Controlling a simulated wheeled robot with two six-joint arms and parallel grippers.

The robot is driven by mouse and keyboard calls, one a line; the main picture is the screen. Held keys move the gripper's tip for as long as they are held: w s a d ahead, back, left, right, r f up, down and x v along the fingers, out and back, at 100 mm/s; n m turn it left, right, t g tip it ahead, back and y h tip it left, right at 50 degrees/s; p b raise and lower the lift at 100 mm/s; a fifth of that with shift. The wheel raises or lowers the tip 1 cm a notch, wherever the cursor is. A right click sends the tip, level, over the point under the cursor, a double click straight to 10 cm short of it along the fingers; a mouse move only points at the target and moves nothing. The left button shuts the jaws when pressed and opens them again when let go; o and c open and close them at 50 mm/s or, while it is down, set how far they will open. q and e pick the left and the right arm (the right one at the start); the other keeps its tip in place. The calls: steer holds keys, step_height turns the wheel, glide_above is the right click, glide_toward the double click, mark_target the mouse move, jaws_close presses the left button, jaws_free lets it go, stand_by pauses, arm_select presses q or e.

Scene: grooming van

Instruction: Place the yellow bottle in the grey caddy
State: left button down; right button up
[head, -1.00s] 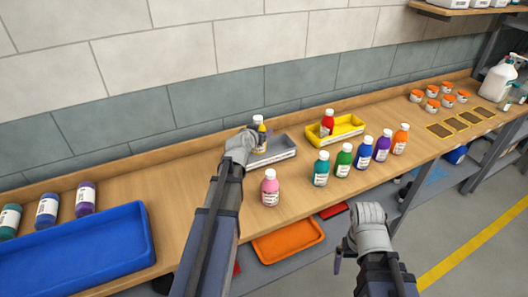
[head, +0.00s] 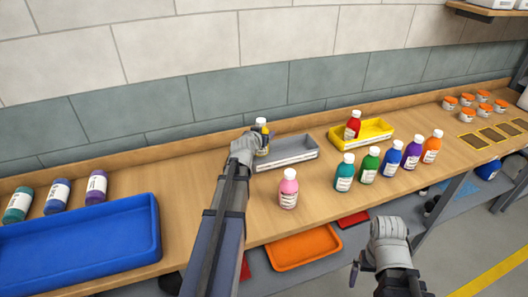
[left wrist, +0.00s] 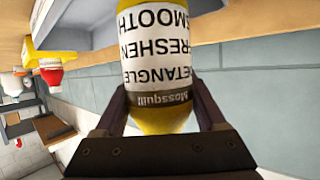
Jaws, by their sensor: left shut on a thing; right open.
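The yellow bottle (head: 264,130) has a white cap and a dark-and-white label. My left gripper (head: 250,146) is shut on it and holds it upright at the left end of the grey caddy (head: 300,151). The gripper and arm partly hide the bottle, and I cannot tell whether its base is over, inside or beside the caddy. In the left wrist view, the bottle (left wrist: 152,75) sits between the two fingers, label towards the camera. The visible part of the grey caddy looks empty. My right gripper (head: 389,240) is open and empty, in front of the bench.
A yellow caddy (head: 375,134) holding a red bottle (head: 353,124) stands right of the grey one. A pink bottle (head: 288,190) stands close in front; several coloured bottles stand further right. A blue tray (head: 80,232) and several lying bottles are at left.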

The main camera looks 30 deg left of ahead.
arm_select(q)
steer(key=shift+f, duration=0.5)
arm_select(e)
steer(key=shift+f, duration=0.55)
arm_select(q)
step_height(320, 180, down, 4)
steer(key=b, duration=0.3)
steer(key=shift+r+b, duration=0.2)
steer(key=shift+b, duration=0.2)
arm_select(e)
step_height(320, 180, down, 4)
steer(key=shift+r, duration=0.2)
arm_select(q)
steer(key=shift+f, duration=0.15)
jaws_free()
arm_select(e)
steer(key=shift+f, duration=0.1)
arm_select(q)
steer(key=shift+r, duration=0.2)
steer(key=p+v, duration=0.4)
steer(key=v, duration=0.8)
steer(key=shift+p, duration=0.35)
arm_select(e)
step_height(320, 180, up, 5)
steer(key=shift+f, duration=0.1)
arm_select(q)
steer(key=shift+f, duration=0.1)
